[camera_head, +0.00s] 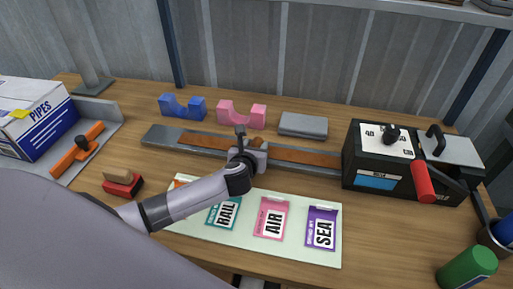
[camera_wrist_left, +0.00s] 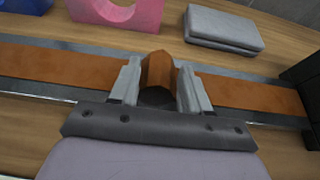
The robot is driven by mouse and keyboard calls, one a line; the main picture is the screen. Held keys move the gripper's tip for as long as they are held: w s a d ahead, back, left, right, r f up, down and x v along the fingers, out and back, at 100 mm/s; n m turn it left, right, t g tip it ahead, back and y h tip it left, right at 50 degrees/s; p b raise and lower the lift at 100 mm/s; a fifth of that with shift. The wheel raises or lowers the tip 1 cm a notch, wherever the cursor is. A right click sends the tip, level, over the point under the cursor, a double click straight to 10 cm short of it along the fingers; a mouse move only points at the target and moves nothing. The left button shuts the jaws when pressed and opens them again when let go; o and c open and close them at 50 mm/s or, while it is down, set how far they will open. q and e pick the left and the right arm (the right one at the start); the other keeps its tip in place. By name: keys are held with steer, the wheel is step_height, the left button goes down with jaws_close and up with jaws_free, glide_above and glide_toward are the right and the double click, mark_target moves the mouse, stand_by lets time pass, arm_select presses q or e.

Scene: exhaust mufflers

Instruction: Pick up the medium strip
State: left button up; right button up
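A long grey tray (camera_head: 160,135) runs across the bench with flat brown strip material (camera_head: 205,143) in it, which continues to the right of my gripper. No label shows which piece is the medium strip. My left gripper (camera_head: 245,150) is down over the middle of the tray. In the left wrist view its two fingers (camera_wrist_left: 158,82) stand apart, one on each side of a raised brown piece (camera_wrist_left: 158,70). The piece nearly fills the gap; I cannot tell whether the fingers press on it. Brown material lies on both sides. My right gripper is not in view.
Blue (camera_head: 183,107) and pink (camera_head: 241,114) cradles and a grey block (camera_head: 303,125) stand behind the tray. A black machine with a red handle (camera_head: 423,181) stands at the right. A pale card board (camera_head: 190,235) lies in front, a red-based brush (camera_head: 122,184) at the left.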

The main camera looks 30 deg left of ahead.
arm_select(q)
steer(key=c, duration=0.7)
steer(key=shift+r, duration=0.1)
